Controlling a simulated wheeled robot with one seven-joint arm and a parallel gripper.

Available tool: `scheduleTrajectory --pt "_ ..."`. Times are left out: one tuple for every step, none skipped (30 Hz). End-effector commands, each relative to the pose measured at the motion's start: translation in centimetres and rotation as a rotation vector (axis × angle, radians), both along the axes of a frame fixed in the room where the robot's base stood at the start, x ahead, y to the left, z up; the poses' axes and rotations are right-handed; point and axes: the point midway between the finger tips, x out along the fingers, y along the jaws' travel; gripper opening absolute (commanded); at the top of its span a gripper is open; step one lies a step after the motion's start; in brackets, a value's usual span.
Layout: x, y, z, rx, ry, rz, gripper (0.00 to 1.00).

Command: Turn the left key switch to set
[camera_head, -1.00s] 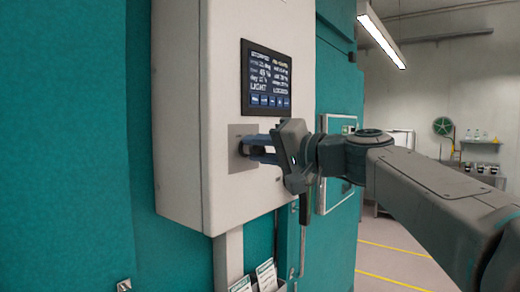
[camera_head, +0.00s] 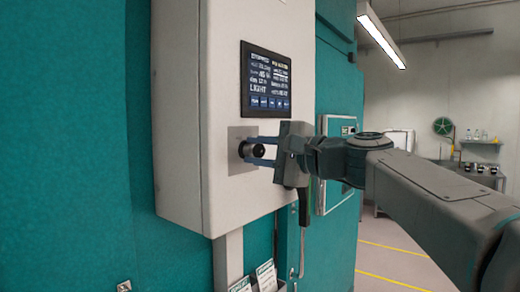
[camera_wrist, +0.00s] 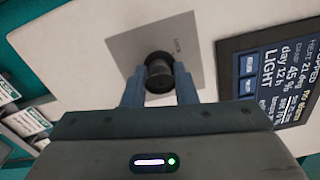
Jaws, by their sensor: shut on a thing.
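The key switch (camera_head: 257,150) is a dark round knob on a square metal plate (camera_head: 236,158), low on the front of the white control box (camera_head: 185,110). My gripper (camera_head: 260,152) reaches it from the right, with its blue fingers shut on the knob, one on each side. In the wrist view the knob (camera_wrist: 159,76) shows between the two fingers, in front of the plate (camera_wrist: 125,45). A small label on the plate is too blurred to read fully. The key itself cannot be made out.
A dark display (camera_head: 265,80) with white text is just above the switch. A framed panel (camera_head: 336,165) is on the teal wall behind my wrist. Paper leaflets (camera_head: 266,276) stand below the box. Open floor lies to the right.

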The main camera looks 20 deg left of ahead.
Motion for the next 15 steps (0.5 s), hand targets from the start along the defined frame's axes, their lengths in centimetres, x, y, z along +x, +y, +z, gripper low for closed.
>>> scheduleTrajectory --pt "0.01 -0.02 0.14 0.015 0.035 -0.001 0.03" --pt "0.01 -0.02 0.13 0.024 0.057 -0.001 0.03" --pt "0.02 -0.02 0.12 0.036 0.086 -0.001 0.03" --pt "0.02 -0.02 0.10 0.044 0.105 -0.001 0.03" --pt "0.02 -0.02 0.09 0.051 0.125 -0.001 0.03" --pt "0.03 -0.02 0.06 0.061 0.149 -0.001 0.03" --pt "0.03 -0.02 0.05 0.068 0.165 -0.001 0.03" --pt "0.03 -0.02 0.05 0.075 0.181 -0.001 0.03" --pt "0.02 -0.02 0.04 0.083 0.201 -0.001 0.03" --pt "0.02 -0.02 0.04 0.088 0.214 -0.001 0.03" --pt "0.02 -0.02 0.03 0.093 0.226 -0.001 0.03" --pt "0.02 -0.02 0.01 0.100 0.241 -0.001 0.03" --pt "0.01 -0.02 0.00 0.104 0.251 -0.001 0.03" --pt "0.02 -0.02 -0.02 0.108 0.261 -0.001 0.03" --pt "0.02 -0.02 -0.04 0.112 0.271 -0.001 0.03"
